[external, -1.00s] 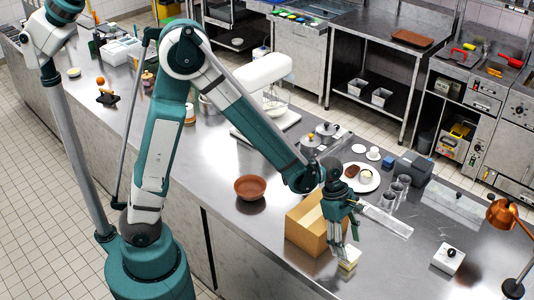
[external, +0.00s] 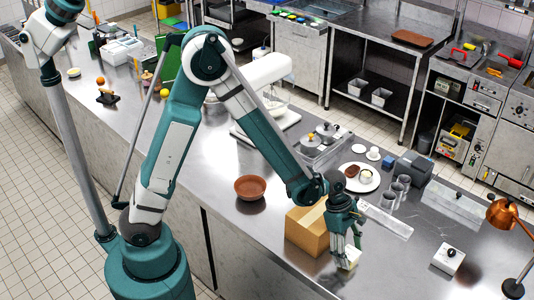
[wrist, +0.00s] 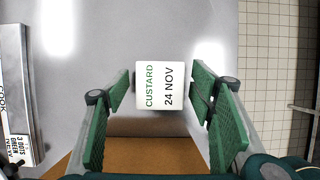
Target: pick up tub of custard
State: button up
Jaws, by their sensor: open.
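The tub of custard (wrist: 160,86) is a small white tub in the wrist view, its label reading CUSTARD 24 NOV. It also shows in the external view (external: 348,260) on the steel counter, in front of the cardboard box. My gripper (wrist: 160,90) is open, with one green finger on each side of the tub. A gap shows between the tub and each finger. In the external view my gripper (external: 346,250) points down over the tub and partly covers it.
The cardboard box (external: 305,232) stands right beside the gripper. A brown bowl (external: 250,188) is to its left. A white plate with food (external: 362,187) and metal cups (external: 389,200) stand behind. A white box with a black knob (external: 448,258) is to the right. The counter edge is close in front.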

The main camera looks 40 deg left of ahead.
jog(key=shift+f, duration=0.1)
jog(key=shift+c, duration=0.5)
jog(key=c, duration=1)
